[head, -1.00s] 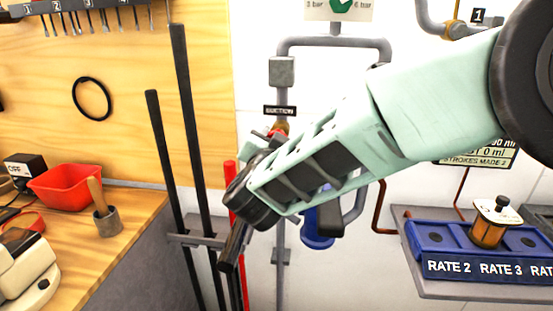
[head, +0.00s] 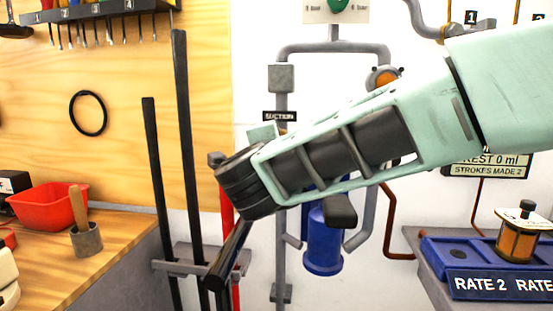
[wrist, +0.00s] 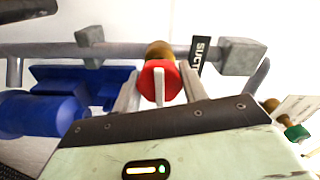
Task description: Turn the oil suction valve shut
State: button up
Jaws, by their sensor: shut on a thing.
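The oil suction valve shows in the wrist view as a red handle (wrist: 159,88) in front of a brass body (wrist: 160,50) on a grey pipe, beside a black SUCTION label (wrist: 198,56). My gripper (wrist: 160,76) has one pale finger on each side of the red handle and is shut on it. In the head view the label (head: 280,116) shows on the vertical pipe, but my arm hides the handle and my fingertips.
A blue cylinder (head: 323,245) hangs on the piping under my arm. Tall black bars (head: 188,150) stand in a rack to the left. A blue block with RATE labels (head: 485,280) sits on a shelf at right. A workbench (head: 125,240) is at left.

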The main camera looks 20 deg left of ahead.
jog(key=shift+m+b, duration=0.35)
jog(key=shift+m, duration=0.15)
jog(key=o, duration=1)
jog(key=b+v, duration=0.1)
jog(key=v, duration=1.6)
jog(key=shift+s, duration=0.25)
jog(key=shift+a+f, duration=0.1)
